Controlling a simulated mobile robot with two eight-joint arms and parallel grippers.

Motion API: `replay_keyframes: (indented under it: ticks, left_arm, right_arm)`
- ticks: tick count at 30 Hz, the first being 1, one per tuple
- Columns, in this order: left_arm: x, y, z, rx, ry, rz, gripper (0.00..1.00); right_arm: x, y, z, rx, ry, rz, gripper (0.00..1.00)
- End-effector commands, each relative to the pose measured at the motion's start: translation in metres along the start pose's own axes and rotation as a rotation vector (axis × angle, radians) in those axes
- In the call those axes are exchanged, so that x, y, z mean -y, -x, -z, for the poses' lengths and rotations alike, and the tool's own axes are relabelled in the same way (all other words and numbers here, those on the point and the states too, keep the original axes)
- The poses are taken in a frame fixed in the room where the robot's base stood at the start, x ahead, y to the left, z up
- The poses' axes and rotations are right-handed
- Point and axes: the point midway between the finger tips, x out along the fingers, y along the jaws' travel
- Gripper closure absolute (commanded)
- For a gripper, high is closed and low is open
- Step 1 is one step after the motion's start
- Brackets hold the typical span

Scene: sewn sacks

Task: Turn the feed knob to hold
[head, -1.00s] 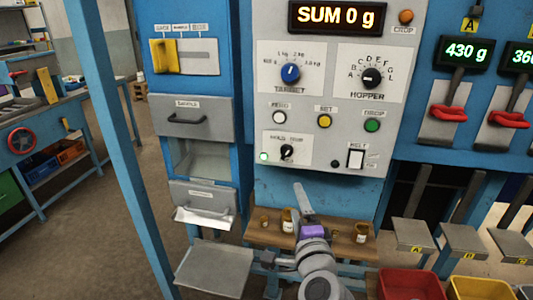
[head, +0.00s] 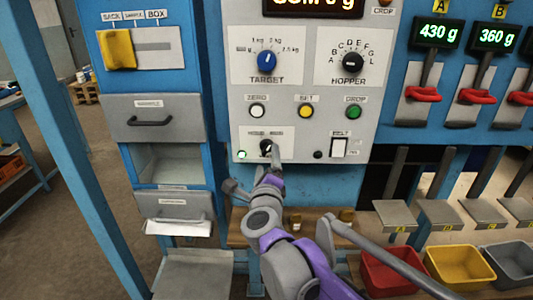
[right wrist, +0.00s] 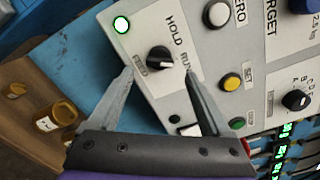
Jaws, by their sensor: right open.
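The feed knob (head: 266,147) is a small black knob on a white plate low on the grey panel. In the right wrist view the knob (right wrist: 160,58) has HOLD and a partly readable second label above it in the plate's own direction. I cannot tell for sure which way it points. My right gripper (head: 254,168) is in front of the plate. In the right wrist view its open fingers (right wrist: 160,72) stand apart, one on each side of the knob's plate. I cannot tell whether they touch the panel. My left gripper is not in view.
A lit green lamp (head: 242,155) is left of the knob. White, yellow and green buttons (head: 305,111) sit above, and a white rocker switch (head: 338,147) to the right. A wooden shelf (head: 243,228) with small jars is below. Red (head: 390,272) and yellow bins stand lower right.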

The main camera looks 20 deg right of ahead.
Motion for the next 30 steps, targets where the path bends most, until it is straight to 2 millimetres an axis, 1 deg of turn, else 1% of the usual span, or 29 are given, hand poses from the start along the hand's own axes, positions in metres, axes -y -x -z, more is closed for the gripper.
replay_keyframes:
  ticks: [1, 3, 7, 12, 19, 20, 21, 26, 30]
  left_arm:
    - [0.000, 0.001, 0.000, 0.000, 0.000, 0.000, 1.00]
    - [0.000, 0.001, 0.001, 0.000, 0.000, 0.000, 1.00]
    - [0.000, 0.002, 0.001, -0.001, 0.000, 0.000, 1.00]
    - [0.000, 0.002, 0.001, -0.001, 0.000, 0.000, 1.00]
    - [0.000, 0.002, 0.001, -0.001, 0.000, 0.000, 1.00]
    - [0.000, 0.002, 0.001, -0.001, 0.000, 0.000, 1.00]
    - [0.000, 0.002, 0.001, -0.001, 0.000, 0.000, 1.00]
    - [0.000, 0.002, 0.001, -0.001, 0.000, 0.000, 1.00]
    - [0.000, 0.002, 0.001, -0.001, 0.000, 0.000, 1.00]
  right_arm:
    - [0.001, -0.011, 0.000, -0.002, 0.000, 0.001, 0.18]
    - [0.001, -0.021, 0.001, -0.002, 0.000, 0.001, 0.18]
    - [0.000, -0.036, 0.000, 0.000, 0.001, 0.000, 0.18]
    - [0.000, -0.044, 0.000, 0.000, 0.000, 0.000, 0.18]
    - [0.000, -0.044, 0.000, 0.001, 0.000, 0.000, 0.18]
    - [0.000, -0.044, 0.000, 0.001, 0.000, 0.000, 0.21]
    - [0.000, -0.044, 0.000, 0.001, 0.000, 0.000, 0.28]
    - [0.000, -0.044, 0.000, 0.001, 0.000, 0.000, 0.57]
    - [0.000, -0.044, 0.000, 0.001, 0.000, 0.000, 0.82]
